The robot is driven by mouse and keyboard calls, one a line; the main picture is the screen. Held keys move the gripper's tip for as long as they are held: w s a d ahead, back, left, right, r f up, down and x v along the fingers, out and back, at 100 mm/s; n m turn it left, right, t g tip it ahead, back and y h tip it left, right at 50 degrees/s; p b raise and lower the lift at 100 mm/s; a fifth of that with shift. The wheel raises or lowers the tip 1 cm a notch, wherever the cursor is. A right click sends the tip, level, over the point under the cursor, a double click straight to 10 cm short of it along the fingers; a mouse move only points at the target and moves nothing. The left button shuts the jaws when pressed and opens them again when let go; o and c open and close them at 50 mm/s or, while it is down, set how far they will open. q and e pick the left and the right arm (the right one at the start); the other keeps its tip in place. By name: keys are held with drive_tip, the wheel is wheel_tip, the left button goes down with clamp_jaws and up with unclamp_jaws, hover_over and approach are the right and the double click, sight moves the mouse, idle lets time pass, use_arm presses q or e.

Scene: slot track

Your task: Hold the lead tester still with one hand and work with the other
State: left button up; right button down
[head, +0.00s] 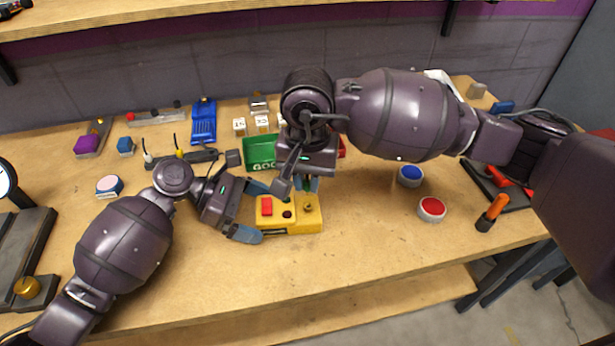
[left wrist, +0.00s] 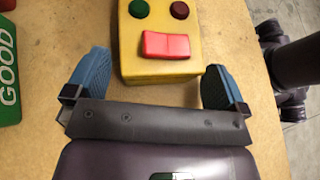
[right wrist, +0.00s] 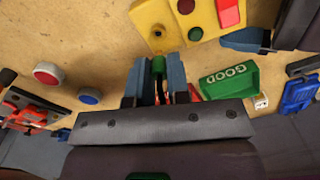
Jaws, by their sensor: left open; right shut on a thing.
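The lead tester is a yellow box (head: 275,225) with a red switch and coloured round lamps, lying on the bench in the head view. My left gripper (head: 254,211) is open at its left end. In the left wrist view its blue fingers stand on either side of the tester's end (left wrist: 160,75), with gaps beside it. My right gripper (head: 299,186) points down over the tester's back right part. In the right wrist view it is shut on a small lead with a green end (right wrist: 158,66) and copper-coloured strands, apart from the yellow box. The head view mostly hides this lead.
A green tray marked GOOD (head: 259,152) stands just behind the tester, and a red thing (head: 341,148) shows partly behind my right arm. A blue button (head: 411,175), a red button (head: 432,208) and an orange-handled tool (head: 493,212) lie right. The front bench is clear.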

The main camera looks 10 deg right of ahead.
use_arm(q)
drive_tip(key=v, duration=1.2)
